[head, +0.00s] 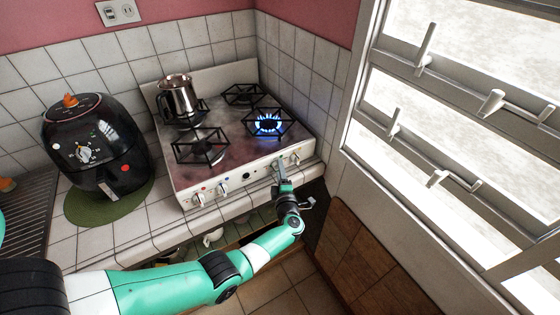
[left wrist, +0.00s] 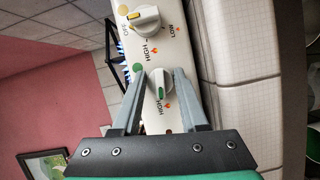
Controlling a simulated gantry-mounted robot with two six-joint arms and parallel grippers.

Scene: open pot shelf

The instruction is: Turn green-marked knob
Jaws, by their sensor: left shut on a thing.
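The green-marked knob (left wrist: 159,80) is white with a green stripe and sits on the stove's front panel in the left wrist view, beside a green dot. My left gripper (left wrist: 157,78) has one finger on each side of it and is shut on it. In the head view my left gripper (head: 279,165) is at the right part of the stove's (head: 225,126) front panel and hides the knob there. A yellow-marked knob (left wrist: 146,19) is next to it. My right gripper is not in view.
A blue flame (head: 268,123) burns on the front right burner. A metal pot (head: 178,97) stands on the rear left burner. A black air fryer (head: 95,143) stands left of the stove on a green mat (head: 88,208). A window (head: 455,120) is at the right.

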